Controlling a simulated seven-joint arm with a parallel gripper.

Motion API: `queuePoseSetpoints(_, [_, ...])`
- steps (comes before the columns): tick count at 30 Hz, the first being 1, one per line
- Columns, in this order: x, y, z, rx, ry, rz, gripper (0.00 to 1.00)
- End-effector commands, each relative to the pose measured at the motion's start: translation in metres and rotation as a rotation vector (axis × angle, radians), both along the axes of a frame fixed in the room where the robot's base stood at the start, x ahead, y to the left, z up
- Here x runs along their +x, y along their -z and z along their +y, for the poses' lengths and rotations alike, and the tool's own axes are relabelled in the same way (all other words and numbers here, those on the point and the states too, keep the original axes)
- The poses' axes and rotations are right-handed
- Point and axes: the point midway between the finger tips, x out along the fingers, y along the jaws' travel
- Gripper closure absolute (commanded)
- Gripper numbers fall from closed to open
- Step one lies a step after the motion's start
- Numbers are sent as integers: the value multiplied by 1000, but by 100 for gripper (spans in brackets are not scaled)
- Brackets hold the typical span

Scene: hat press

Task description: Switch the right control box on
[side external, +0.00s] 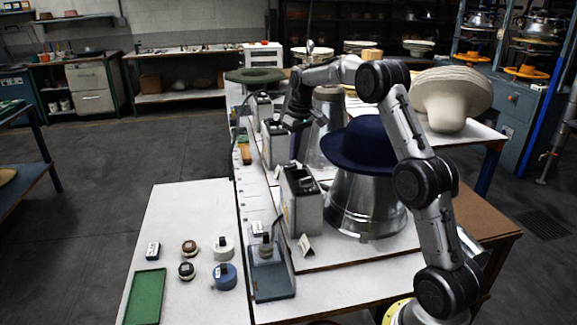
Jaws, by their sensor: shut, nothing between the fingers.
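Several grey control boxes stand in a row along the white bench. The nearest control box (302,203) has a dark top with a switch-like part, whose setting is too small to read. A middle control box (275,148) and a far control box (262,107) stand behind it. I cannot tell for sure which is the right one. My gripper (285,123) is shut and empty, pointing down close to the top of the middle box. Whether it touches the box is unclear, and the arm partly hides the fingertips.
A navy hat (353,145) sits on a metal press form (365,205) beside the nearest box, close to my arm. A green tray (146,297) and several small round objects lie on the front left table. A blue-grey stand (272,280) is in front of the nearest box.

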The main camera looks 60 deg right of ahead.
Motion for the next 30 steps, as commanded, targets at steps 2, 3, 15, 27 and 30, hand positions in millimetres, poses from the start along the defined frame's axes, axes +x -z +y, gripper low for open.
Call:
queuePoseSetpoints(2, [0,0,0,0,0,0,100])
queuePoseSetpoints(3, [0,0,0,0,0,0,100])
queuePoseSetpoints(15, [0,3,0,0,0,1,100])
queuePoseSetpoints(27, [0,8,0,0,0,1,100])
queuePoseSetpoints(30, [0,9,0,0,0,0,100])
